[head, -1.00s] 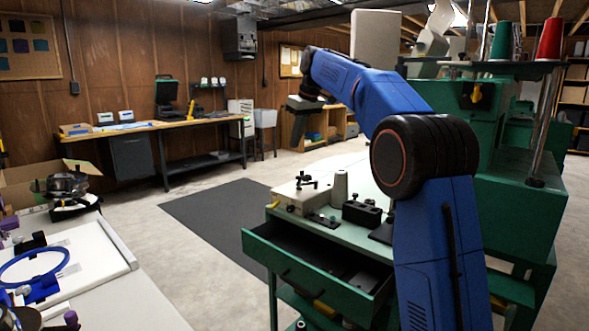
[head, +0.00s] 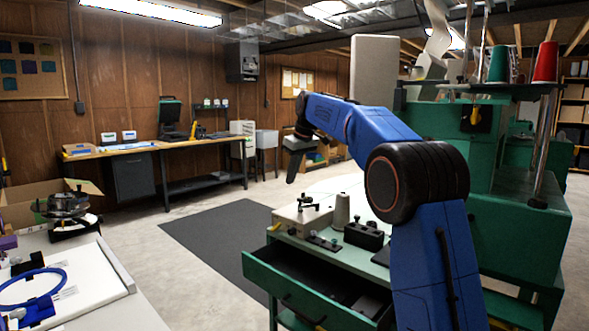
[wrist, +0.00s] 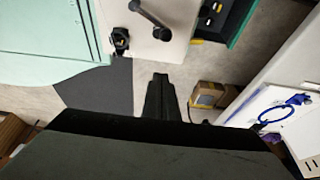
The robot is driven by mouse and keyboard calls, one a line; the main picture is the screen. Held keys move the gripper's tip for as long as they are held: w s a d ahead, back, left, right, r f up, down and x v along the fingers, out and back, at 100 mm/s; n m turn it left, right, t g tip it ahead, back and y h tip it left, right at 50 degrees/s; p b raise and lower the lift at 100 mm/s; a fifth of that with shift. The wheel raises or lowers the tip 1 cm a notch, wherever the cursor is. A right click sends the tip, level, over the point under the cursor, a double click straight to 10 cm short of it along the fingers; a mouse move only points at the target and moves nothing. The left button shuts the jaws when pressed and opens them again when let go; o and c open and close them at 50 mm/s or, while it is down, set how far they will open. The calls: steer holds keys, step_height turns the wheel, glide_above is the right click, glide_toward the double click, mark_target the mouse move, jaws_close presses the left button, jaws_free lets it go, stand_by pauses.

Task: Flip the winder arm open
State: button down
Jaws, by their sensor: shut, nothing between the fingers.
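The winder (head: 300,219) is a cream box on the near left corner of the green cart top, with a small black winder arm (head: 309,204) on top. In the wrist view the cream winder box (wrist: 150,45) is at the top, with the dark winder arm (wrist: 150,18) lying over it. My gripper (head: 292,180) hangs above and behind the winder in the head view, apart from it. In the wrist view my gripper (wrist: 159,78) is shut and empty, with its tips pictured just below the box edge.
An open green drawer (head: 312,292) juts from the cart below the winder. A grey cone (head: 341,211) and a black block (head: 363,236) stand beside the winder. A white table (head: 118,315) is at left. Floor and a dark mat (head: 225,240) lie between.

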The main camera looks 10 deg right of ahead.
mark_target(308, 205)
steer(key=x, duration=0.4)
steer(key=shift+s+f, duration=0.1)
steer(key=shift+f, duration=0.1)
steer(key=shift+s+d, duration=0.7)
steer(key=shift+s, duration=0.2)
steer(key=shift+s+d+f, duration=0.2)
steer(key=shift+s+f, duration=0.05)
steer(key=shift+s+d, duration=0.2)
steer(key=shift+s, duration=0.1)
